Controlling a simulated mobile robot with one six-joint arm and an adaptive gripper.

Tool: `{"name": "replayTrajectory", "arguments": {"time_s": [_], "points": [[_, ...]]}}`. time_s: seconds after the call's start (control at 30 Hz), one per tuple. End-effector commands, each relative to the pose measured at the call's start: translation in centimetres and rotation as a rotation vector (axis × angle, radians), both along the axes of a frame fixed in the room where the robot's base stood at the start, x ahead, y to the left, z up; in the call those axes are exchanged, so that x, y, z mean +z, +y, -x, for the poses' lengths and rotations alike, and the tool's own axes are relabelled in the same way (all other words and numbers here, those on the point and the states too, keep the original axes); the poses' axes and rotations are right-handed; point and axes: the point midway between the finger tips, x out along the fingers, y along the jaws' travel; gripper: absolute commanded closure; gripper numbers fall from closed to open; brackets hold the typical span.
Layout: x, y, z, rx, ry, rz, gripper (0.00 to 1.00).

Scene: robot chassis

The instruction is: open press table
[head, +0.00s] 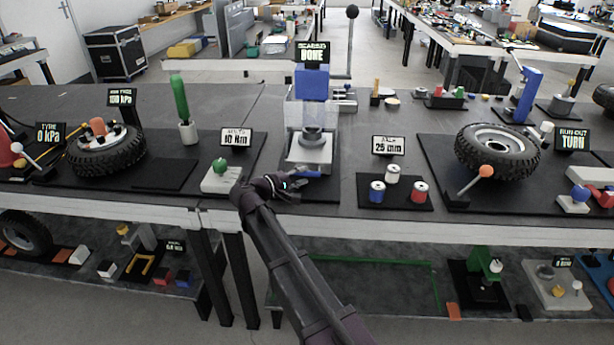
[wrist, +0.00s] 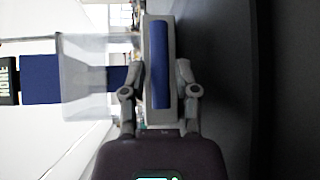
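The press (head: 312,115) stands mid-bench with a blue head, a clear guard and a pale table (head: 309,152) low at its front. A blue handle strip (head: 303,174) runs along the table's front edge. In the wrist view the handle (wrist: 160,62) is a long blue bar on a pale grey front plate (wrist: 150,25). My gripper (head: 293,183) is at the handle's left end in the head view. In the wrist view my gripper (wrist: 158,72) is open, its fingers on either side of the plate; contact is not clear. The press table looks pushed in under the guard.
A green-knobbed block (head: 220,180) sits left of my gripper. A black tray with blue, white and red cylinders (head: 392,175) lies to the right.

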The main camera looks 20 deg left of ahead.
Motion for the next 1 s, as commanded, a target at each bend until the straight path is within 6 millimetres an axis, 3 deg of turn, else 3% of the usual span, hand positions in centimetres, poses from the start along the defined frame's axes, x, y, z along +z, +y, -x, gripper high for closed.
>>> {"name": "replayTrajectory", "arguments": {"time_s": [0.2,0.6,0.63,0.73,0.77,1.0], "points": [[-0.3,-0.9,-1.6,0.0,0.0,0.0,0.6],[-0.3,-1.1,-1.9,0.001,0.0,0.0,0.6],[-0.3,-1.1,-1.9,0.001,0.0,0.0,0.66],[-0.3,-1.1,-1.9,0.001,0.0,0.0,0.96],[-0.3,-1.0,-1.9,0.001,0.0,0.0,1.0],[-0.3,-1.1,-1.8,0.001,0.0,0.0,1.0]]}}
